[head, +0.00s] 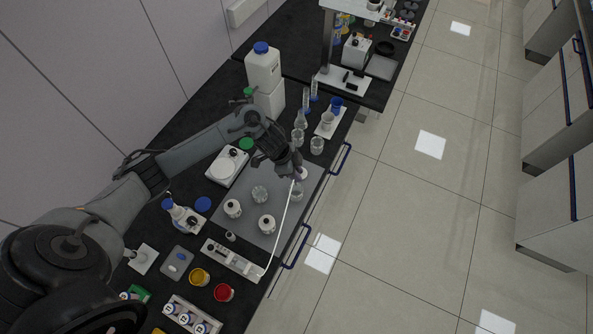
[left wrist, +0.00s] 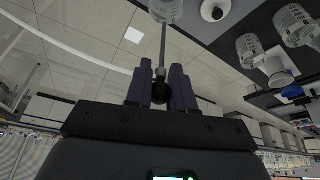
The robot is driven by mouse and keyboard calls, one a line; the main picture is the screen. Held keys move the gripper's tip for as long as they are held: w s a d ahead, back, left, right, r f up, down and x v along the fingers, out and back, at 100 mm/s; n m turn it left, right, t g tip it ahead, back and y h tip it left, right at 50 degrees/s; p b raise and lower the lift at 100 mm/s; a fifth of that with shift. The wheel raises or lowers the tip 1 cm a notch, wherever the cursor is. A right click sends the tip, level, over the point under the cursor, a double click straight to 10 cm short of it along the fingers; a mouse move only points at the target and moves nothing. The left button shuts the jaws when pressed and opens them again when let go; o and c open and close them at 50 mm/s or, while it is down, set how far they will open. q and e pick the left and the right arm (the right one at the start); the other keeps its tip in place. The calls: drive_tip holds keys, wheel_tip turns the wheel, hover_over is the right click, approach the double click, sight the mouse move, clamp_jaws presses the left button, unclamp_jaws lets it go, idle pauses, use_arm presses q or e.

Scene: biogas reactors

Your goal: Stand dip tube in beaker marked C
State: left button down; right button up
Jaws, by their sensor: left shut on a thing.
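My left gripper (head: 295,172) is over the right edge of the grey mat (head: 244,226). In the left wrist view its fingers (left wrist: 161,88) are shut on the dip tube (left wrist: 163,45), a thin metal rod with a black ball at the grip. The rod points away from the fingers toward a clear glass vessel (left wrist: 166,9); I cannot tell whether its tip is inside. In the head view, a clear beaker (head: 297,195) stands just below the gripper and another (head: 260,193) to its left. No letter C is readable. My right gripper is out of view.
A thin white hose (head: 281,228) runs from the gripper to a white block (head: 233,260). Two black-topped jars (head: 232,208) (head: 267,223) stand on the mat. More glassware (head: 316,145) stands behind the gripper. The bench's front edge is close on the right.

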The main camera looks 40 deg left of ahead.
use_arm(q)
drive_tip(key=shift+f+b, duration=1.45)
drive_tip(key=shift+f, duration=0.1)
drive_tip(key=shift+f+b, duration=1.8)
drive_tip(key=shift+f, duration=1.45)
drive_tip(key=shift+c, duration=2.1)
unclamp_jaws()
wheel_tip(320, 180, up, 7)
drive_tip(key=p, duration=0.8)
drive_tip(key=shift+d, duration=0.15)
